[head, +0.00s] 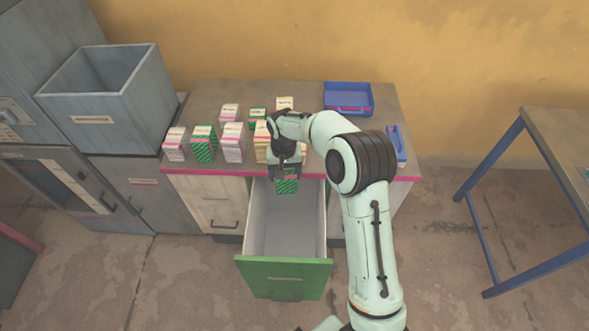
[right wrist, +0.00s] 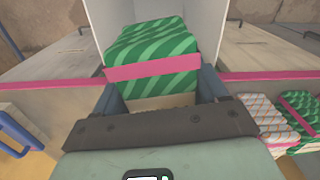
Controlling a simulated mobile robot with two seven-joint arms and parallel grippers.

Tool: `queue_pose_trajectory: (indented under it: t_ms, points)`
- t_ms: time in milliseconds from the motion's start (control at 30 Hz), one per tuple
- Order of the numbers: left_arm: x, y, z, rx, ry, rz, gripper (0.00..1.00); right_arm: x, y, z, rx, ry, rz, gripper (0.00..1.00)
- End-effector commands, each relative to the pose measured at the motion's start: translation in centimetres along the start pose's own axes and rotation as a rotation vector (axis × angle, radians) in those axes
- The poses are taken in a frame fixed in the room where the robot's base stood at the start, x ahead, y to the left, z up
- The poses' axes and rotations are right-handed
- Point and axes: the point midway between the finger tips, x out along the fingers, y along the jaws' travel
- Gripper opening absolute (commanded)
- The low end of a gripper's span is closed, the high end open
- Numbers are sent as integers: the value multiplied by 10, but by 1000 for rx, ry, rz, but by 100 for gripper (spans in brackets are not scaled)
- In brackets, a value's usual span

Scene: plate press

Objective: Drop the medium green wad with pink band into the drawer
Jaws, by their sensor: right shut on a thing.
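The green wad (head: 288,187) has diagonal stripes, and its pink band shows clearly in the right wrist view (right wrist: 154,67). My right gripper (head: 286,178) is shut on it, with one finger on each side in the right wrist view (right wrist: 160,92). The wad hangs over the rear part of the drawer, just in front of the counter's pink edge. The drawer (head: 285,278) is pulled out, with a green front and pale walls; the floor that shows is empty. The part beneath the wad and gripper is hidden. My left gripper is not in view.
Several wads, such as a green one (head: 204,143) and a white one (head: 175,144), stand on the counter (head: 212,94). A blue tray (head: 348,86) lies at the back right. A grey bin (head: 127,110) stands to the left. The floor before the drawer is clear.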

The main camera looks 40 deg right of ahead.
Motion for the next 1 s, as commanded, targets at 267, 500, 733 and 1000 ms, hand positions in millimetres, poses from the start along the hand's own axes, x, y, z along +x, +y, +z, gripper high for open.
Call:
queue_pose_trajectory:
  t_ms: [267, 500, 733, 1000]
  points:
    - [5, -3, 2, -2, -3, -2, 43, 9, 27, -15, 105, 2, 1, 40]
    - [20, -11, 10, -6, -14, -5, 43, 33, 27, -14, 103, 1, 2, 40]
    - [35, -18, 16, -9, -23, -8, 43, 59, 26, -15, 103, 2, 1, 40]
    - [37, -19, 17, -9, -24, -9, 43, 62, 26, -16, 102, 5, 0, 40]
